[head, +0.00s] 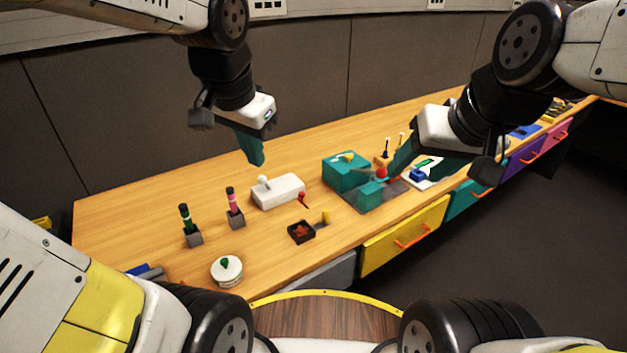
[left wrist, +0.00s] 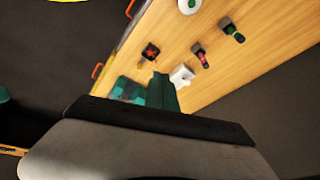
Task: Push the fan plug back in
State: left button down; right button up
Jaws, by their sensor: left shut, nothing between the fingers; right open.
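I cannot make out which thing is the fan plug. A white block with a round white knob (head: 283,191) lies mid-table; it also shows in the left wrist view (left wrist: 183,75). A small red-headed part (head: 303,198) is at its front right. A teal box (head: 345,174) and a smaller teal block (head: 369,196) stand at a dark mat (head: 392,189). My left gripper (head: 257,162) is shut and empty, pointing down above and behind the white block.
A dark tray (head: 301,232), a yellow peg (head: 326,217) and a white round pot (head: 227,271) are near the front edge. Green (head: 185,218) and pink (head: 232,200) markers stand in grey holders. The left rear tabletop is clear. A yellow drawer (head: 404,234) is below.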

pick_arm(q)
jog(key=w+d+f+m+y, duration=0.8)
jog(key=w+d+f+m, duration=1)
jog(key=w+f, duration=0.2)
send_near(302, 198)
jog(key=f, duration=0.3)
jog(key=shift+w+d+f, duration=0.2)
jog(key=shift+w+f, duration=0.05)
jog(key=shift+f, duration=0.05)
jog(key=shift+w+a+f, duration=0.1)
jog(key=shift+w+a, duration=0.15)
jog(key=shift+a, duration=0.25)
jog(key=shift+w+a, duration=0.25)
jog(key=shift+a, duration=0.25)
jog(key=shift+w+a, duration=0.3)
jog(key=shift+a, duration=0.25)
